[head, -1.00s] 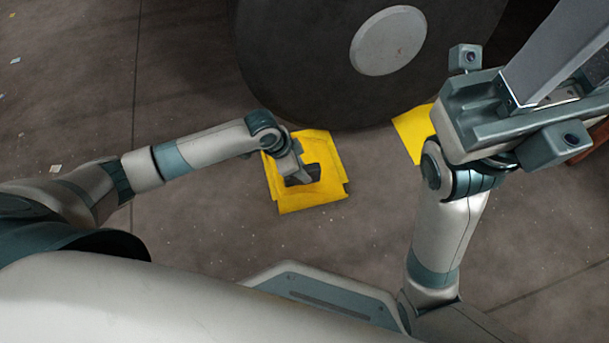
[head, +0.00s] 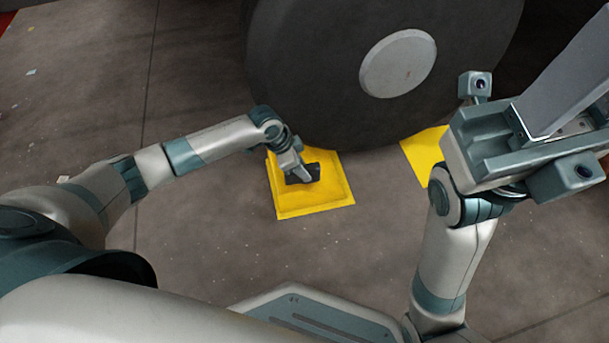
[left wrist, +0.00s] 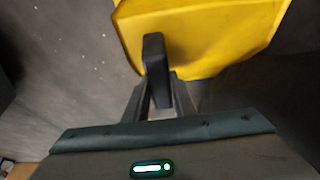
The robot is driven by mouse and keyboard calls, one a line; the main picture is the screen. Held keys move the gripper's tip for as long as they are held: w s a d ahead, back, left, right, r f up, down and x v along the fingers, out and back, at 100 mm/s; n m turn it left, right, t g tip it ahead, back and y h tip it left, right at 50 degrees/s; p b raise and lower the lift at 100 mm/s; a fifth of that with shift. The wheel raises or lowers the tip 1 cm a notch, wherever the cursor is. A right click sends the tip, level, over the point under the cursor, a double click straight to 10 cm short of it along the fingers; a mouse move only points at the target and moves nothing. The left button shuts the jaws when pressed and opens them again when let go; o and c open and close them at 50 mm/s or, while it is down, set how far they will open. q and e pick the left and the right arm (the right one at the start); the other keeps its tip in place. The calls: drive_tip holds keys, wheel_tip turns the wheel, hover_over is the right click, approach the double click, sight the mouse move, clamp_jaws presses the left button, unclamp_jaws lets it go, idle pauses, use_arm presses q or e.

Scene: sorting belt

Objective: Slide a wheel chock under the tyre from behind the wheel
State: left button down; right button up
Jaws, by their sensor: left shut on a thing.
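A yellow wheel chock (head: 315,206) lies on or just above the floor at the near left foot of a large dark tyre (head: 300,75). Its far edge meets the tyre's lower edge in the picture; I cannot tell whether they touch. My left gripper (head: 303,174) is shut on the chock's dark handle. In the left wrist view the chock (left wrist: 215,35) fills the top and the dark handle (left wrist: 155,65) is between the fingers. My right gripper (head: 560,80) is at the right, large and close to the head camera, away from the chock. Its fingertips are not clear.
Another yellow piece (head: 423,152) sits by the tyre's right side, partly hidden by my right arm. A pale round hub (head: 398,63) is in the wheel's middle. The grey floor (head: 200,230) is clear to the left and front, with small paper scraps at far left.

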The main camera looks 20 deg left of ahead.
use_arm(q)
drive_tip(key=shift+w+a, duration=0.5)
drive_tip(key=shift+w, duration=0.3)
drive_tip(key=shift+w+d+f, duration=0.1)
drive_tip(key=shift+w+d, duration=0.25)
drive_tip(key=shift+d, duration=0.25)
idle(0.5)
drive_tip(key=shift+f+p, duration=0.25)
drive_tip(key=shift+p, duration=0.15)
idle(0.5)
drive_tip(key=shift+f, duration=0.1)
drive_tip(key=c, duration=1.4)
unclamp_jaws()
drive_tip(key=shift+f, duration=0.1)
